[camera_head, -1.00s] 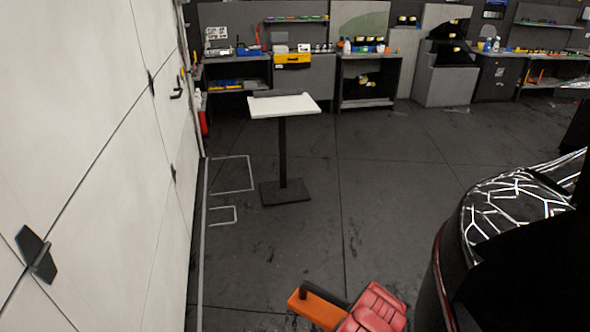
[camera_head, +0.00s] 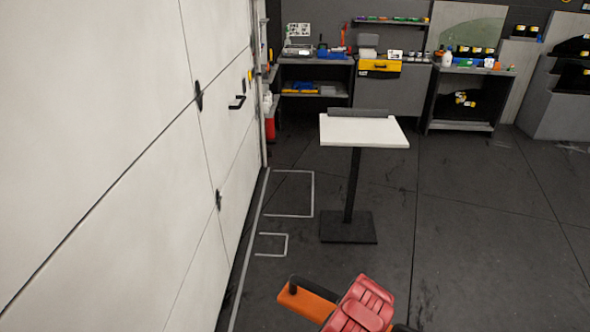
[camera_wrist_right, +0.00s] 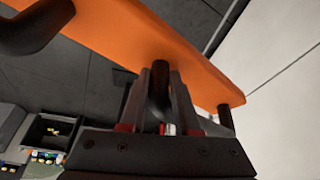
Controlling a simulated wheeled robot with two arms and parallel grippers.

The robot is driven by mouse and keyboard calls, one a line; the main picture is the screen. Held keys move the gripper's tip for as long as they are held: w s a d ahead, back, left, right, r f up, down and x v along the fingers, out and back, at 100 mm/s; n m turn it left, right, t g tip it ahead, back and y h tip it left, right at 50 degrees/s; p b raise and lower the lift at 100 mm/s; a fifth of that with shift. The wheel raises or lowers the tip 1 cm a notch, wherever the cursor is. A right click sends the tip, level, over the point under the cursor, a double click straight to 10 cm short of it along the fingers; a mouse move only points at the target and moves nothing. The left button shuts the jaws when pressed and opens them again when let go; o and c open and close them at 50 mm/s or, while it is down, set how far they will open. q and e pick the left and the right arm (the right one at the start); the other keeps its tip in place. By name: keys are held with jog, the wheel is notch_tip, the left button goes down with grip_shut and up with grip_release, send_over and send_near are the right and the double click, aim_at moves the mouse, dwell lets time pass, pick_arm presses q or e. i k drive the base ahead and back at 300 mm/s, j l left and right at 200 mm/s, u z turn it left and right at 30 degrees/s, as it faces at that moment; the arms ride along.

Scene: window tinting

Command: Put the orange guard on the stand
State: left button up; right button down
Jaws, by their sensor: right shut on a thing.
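The orange guard (camera_head: 306,303) is at the bottom of the head view, a flat orange bar with a black peg at its end. My right gripper (camera_head: 350,308), with red parts, covers part of it. In the right wrist view the guard (camera_wrist_right: 130,30) runs slantwise across the top, and my right gripper (camera_wrist_right: 160,95) is shut on a black peg of it. The stand (camera_head: 365,131) has a white tilted top with a dark ledge at its back edge, a black post and a square base. It is ahead of the guard, apart from it. My left gripper is out of view.
A white panelled door wall (camera_head: 120,130) runs along the left. White lines (camera_head: 293,215) mark the dark floor beside it. Workbenches with a yellow toolbox (camera_head: 378,68) and bottles stand behind the stand. The floor between the guard and the stand's base is clear.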

aim_at(378, 134)
jog(key=i+l, duration=0.1)
jog(key=i, duration=1.95)
jog(key=i+z, duration=0.1)
jog(key=i, duration=0.5)
jog(key=i+j+z, duration=0.1)
jog(key=i, duration=0.5)
jog(key=i+j+z, duration=0.1)
jog(key=i, duration=0.5)
jog(key=i+j+z, duration=0.1)
jog(key=z, duration=1.6)
